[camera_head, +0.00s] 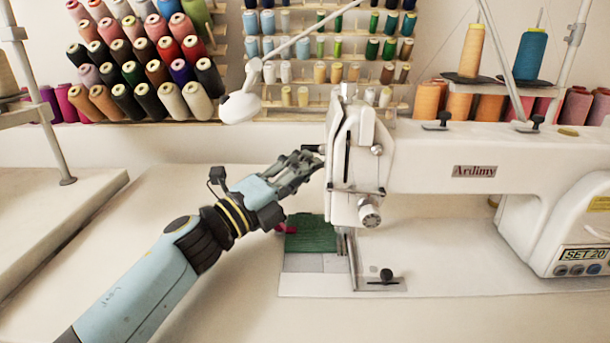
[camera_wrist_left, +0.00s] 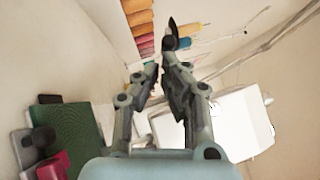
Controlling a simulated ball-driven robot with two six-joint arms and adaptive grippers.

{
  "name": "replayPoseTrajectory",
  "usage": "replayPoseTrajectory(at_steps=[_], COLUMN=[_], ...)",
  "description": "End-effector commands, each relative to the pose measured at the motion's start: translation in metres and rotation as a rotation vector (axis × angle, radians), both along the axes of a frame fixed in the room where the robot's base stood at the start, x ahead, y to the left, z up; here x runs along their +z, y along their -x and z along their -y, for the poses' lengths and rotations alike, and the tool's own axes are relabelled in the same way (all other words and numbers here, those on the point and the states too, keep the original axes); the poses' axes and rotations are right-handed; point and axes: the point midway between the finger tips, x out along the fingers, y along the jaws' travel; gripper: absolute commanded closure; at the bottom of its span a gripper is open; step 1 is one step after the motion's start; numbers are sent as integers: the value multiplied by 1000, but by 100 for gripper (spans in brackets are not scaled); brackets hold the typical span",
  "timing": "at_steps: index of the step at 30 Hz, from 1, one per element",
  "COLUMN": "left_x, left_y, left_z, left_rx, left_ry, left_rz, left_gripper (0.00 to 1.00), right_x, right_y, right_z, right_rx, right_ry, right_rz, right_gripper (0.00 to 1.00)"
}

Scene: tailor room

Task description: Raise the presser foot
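The white sewing machine's head (camera_head: 350,160) stands right of centre in the head view. My left gripper (camera_head: 312,166) reaches in from the left, its fingertips close to the head's left side, well above the stitching plate. In the left wrist view its fingers (camera_wrist_left: 162,78) run close together, with a narrow gap between them. A dark curved piece (camera_wrist_left: 171,36) shows just beyond the tips, perhaps a lever; I cannot tell whether they touch it. The presser foot itself is hard to make out near the needle area. My right gripper is not in view.
Green fabric (camera_head: 311,236) lies on the plate below my gripper, with a small dark pink item beside it. A white lamp (camera_head: 240,106) hangs behind the gripper. Thread racks line the wall. The table's left front is clear apart from my arm.

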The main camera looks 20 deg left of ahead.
Motion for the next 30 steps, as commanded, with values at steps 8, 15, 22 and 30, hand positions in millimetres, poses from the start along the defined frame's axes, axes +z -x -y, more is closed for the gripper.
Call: replayPoseTrajectory(at_steps=[8,15,22,30], left_x=[15,26,31,22], left_y=[-12,-20,-20,-1], left_z=[-4,-6,-6,-18], left_rx=[3,3,2,1], left_ry=[-2,-33,-35,-37], left_rz=[-2,121,119,116], left_gripper=[100,100,100,100], right_x=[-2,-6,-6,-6], right_y=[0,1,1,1], right_z=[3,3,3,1], right_rx=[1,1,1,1], right_ry=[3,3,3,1], right_rz=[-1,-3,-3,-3], right_gripper=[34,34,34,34])
